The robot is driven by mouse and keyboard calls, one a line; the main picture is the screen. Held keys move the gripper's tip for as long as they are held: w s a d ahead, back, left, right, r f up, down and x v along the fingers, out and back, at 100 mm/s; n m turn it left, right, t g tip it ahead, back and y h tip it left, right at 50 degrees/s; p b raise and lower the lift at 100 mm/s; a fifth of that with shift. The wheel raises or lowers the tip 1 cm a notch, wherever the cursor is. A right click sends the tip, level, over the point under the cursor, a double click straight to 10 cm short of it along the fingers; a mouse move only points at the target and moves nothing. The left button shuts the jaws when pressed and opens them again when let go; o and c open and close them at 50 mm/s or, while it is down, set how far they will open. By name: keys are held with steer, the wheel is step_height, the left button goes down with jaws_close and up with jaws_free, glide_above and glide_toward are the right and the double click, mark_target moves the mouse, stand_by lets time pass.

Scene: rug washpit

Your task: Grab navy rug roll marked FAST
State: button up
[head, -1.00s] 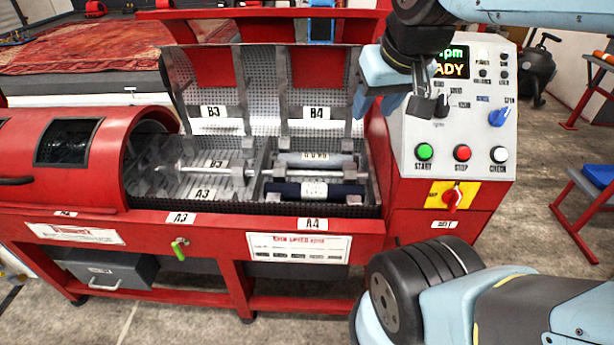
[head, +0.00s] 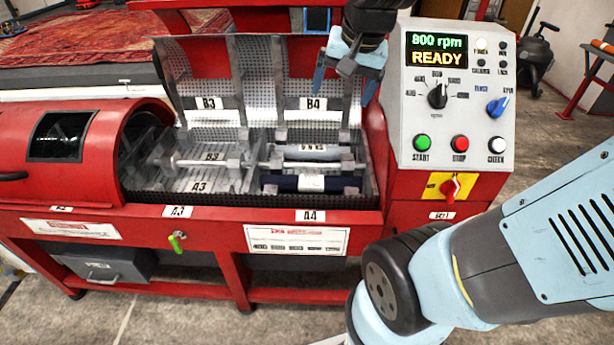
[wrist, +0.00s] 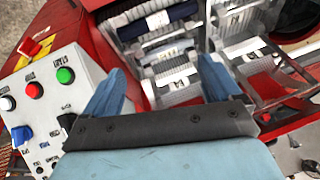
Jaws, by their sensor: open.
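A navy roll (head: 282,183) with a white label around its middle lies in the front right bay of the red machine, behind the A4 tag. Its label is too small to read. In the wrist view the navy roll (wrist: 136,30) shows at the top, beyond the fingers. My gripper (head: 345,83) is open and empty, above the right end of the machine and apart from the roll. In the wrist view my gripper (wrist: 161,66) has its two blue fingers spread wide, with a light grey roll and a metal bar beyond them.
A grey roll (head: 306,152) lies behind the navy one. The raised mesh lid (head: 312,88) stands behind the bays. The control panel (head: 455,100) reads 800 rpm READY at the right. The red hood (head: 70,165) is at the left; the left bays look empty.

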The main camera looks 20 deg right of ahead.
steer(key=w+f+m+g, duration=0.2)
steer(key=w+f+m, duration=0.6)
steer(key=w+f, duration=0.4)
steer(key=m+g, duration=0.2)
steer(key=m, duration=0.6)
glide_above(312, 178)
step_height(312, 178, down, 18)
steer(key=r, duration=0.1)
steer(key=shift+m+h, duration=0.3)
steer(key=shift+h, duration=0.1)
steer(key=f, duration=0.9)
steer(key=shift+w+a, duration=0.1)
steer(key=shift+a, duration=0.3)
steer(key=shift+d+f, duration=0.15)
steer(key=shift+f, duration=1.3)
steer(key=shift+d+f, duration=0.15)
steer(key=shift+f, duration=1.3)
steer(key=c, duration=1.4)
